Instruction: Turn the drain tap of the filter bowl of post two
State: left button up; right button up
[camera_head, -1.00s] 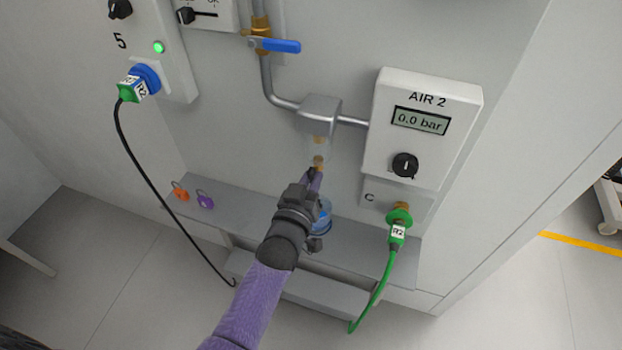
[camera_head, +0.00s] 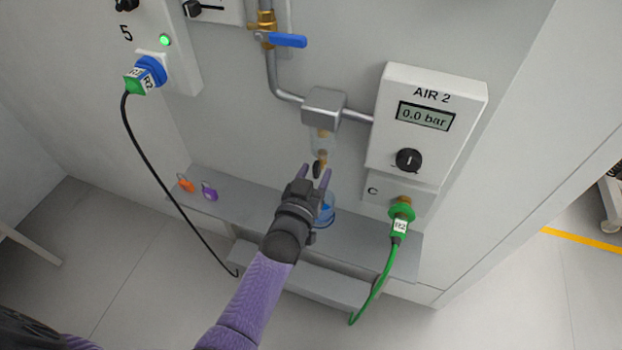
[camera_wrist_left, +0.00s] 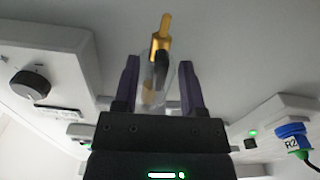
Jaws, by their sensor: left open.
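The filter's grey head (camera_head: 324,107) sits in the pipe on the wall, with a clear filter bowl (camera_head: 322,142) hanging below it. I cannot tell whether a finger touches the lever. My right gripper is not in view.
The AIR 2 box (camera_head: 425,125) reads 0.0 bar, with a green hose (camera_head: 385,270) below it. A blue-handled valve (camera_head: 287,40) is above. A grey shelf (camera_head: 255,215) holds orange (camera_head: 186,184) and purple (camera_head: 209,192) padlocks. A blue container (camera_head: 325,215) stands behind my gripper.

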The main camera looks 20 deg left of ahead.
pick_arm(q)
jog(key=s+p, duration=0.3)
jog(key=s, duration=0.6)
jog(key=shift+s+a, duration=0.15)
jog(key=shift+s, duration=0.15)
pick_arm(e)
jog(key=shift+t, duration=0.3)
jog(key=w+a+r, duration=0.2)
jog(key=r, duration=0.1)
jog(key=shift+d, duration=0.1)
